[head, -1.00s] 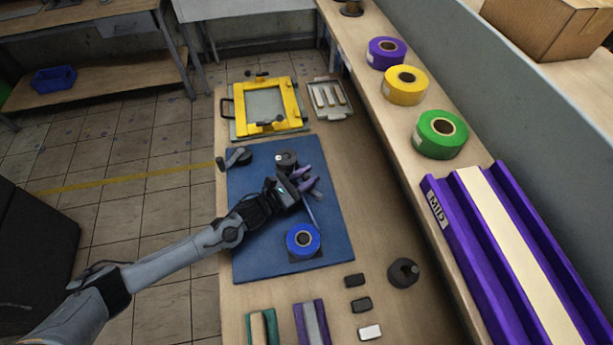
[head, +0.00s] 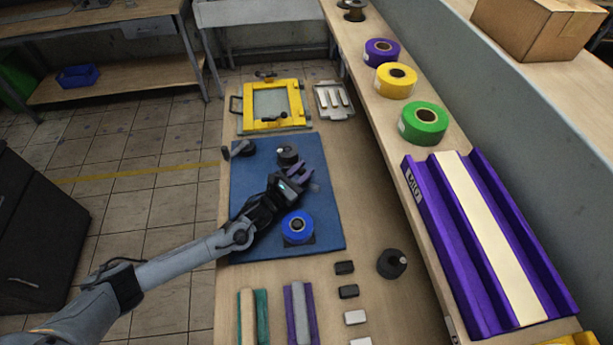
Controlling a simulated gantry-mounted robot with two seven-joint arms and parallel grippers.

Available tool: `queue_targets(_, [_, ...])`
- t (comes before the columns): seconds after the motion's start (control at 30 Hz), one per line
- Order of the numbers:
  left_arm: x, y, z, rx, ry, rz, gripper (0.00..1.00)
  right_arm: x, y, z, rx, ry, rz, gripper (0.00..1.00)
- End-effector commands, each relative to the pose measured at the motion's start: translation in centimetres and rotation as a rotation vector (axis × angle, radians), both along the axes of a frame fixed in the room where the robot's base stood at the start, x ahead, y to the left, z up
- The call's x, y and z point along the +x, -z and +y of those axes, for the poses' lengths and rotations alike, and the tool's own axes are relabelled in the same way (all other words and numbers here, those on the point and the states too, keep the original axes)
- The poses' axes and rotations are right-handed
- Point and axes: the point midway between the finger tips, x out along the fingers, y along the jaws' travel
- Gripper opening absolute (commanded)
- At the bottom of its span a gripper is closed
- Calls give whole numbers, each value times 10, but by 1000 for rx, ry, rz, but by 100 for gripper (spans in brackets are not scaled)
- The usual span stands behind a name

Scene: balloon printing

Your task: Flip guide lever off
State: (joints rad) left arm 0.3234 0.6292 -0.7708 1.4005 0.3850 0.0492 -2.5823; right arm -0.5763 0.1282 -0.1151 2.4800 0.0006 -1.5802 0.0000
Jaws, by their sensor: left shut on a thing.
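A dark arm-like piece (head: 240,148) is at the mat's upper left corner. My right gripper is not in view.
A yellow frame (head: 272,123) and a metal tray (head: 334,101) lie beyond the mat. Purple, yellow and green rolls (head: 425,118) stand on the right shelf beside a purple channel rack (head: 418,205). Small blocks (head: 345,268) and a black spool (head: 391,263) are at front right.

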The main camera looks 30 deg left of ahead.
Motion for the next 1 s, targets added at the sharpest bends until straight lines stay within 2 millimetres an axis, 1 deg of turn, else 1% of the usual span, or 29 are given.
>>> queue_targets(0.27, [0,2,-2,-1,1,6,0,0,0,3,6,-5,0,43])
queue_targets(0.3, [0,2,-1,-1,1,6,32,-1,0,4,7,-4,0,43])
queue_targets(0.43, [0,1,-1,-1,1,5,52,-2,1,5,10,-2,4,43])
queue_targets(0.77, [-1,1,-1,0,2,3,52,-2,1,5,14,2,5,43])
queue_targets(0.87, [-7,1,1,0,0,3,52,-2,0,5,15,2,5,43])
queue_targets(1.0, [-25,2,5,1,2,7,52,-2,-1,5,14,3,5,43])
